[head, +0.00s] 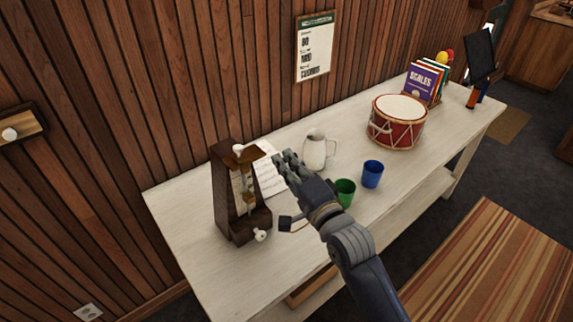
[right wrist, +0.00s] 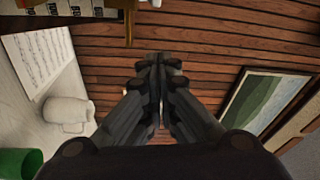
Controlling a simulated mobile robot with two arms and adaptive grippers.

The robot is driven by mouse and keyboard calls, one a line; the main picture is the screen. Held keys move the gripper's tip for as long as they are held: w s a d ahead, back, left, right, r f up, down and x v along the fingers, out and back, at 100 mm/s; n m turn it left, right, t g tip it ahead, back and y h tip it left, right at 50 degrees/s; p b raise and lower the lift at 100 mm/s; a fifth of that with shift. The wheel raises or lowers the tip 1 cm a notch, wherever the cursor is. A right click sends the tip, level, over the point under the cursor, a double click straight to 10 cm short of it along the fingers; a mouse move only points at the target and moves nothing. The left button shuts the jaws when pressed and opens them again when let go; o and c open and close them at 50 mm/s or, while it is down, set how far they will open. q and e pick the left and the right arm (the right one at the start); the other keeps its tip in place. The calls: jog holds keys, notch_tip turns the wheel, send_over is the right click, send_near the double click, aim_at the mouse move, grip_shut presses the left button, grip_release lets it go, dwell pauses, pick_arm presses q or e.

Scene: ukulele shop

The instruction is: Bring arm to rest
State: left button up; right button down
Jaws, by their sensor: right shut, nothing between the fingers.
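My right arm reaches in from the bottom right of the head view, over the white table. Its gripper (head: 284,163) is above the table, between the wooden metronome and the white pitcher. In the right wrist view the fingers (right wrist: 160,65) are together, with nothing between them. The dark wooden metronome (head: 225,190) stands upright at the table's left end, just left of the gripper. I cannot tell whether the gripper touches it. My left gripper does not show.
The table (head: 185,215) also holds sheet music (head: 267,178), a white pitcher (head: 315,152), a green cup (head: 346,192), a blue cup (head: 372,174), a red drum (head: 397,124) and books (head: 421,82). A wood-panelled wall (head: 200,60) runs behind. Open floor and a striped rug (head: 490,270) lie right.

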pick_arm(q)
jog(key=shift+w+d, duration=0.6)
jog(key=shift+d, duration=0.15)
